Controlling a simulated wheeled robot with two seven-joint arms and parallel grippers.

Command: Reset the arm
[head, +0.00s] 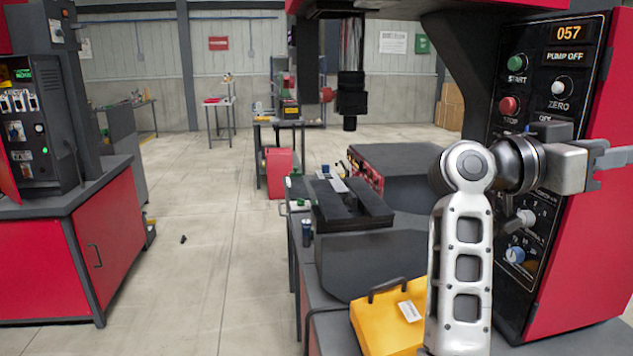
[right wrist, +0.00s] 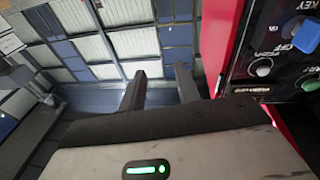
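My right arm (head: 463,260) rises at the right of the head view, bends in front of the control panel (head: 568,80) and runs off toward the right edge. The right gripper (right wrist: 160,84) shows in the right wrist view, its two dark fingers apart with nothing between them. The panel's edge also shows at the right of that view (right wrist: 285,70), beside the gripper, with a blue switch (right wrist: 308,32) and a pale knob. I cannot tell whether gripper and panel touch. My left arm and left gripper are not in view.
The red machine's panel shows 057 and PUMP OFF. A yellow case (head: 385,325) sits on the low bench beside my arm, with a dark vise-like fixture (head: 350,207) behind. A red cabinet (head: 95,250) stands at left. The floor (head: 195,270) between is mostly clear.

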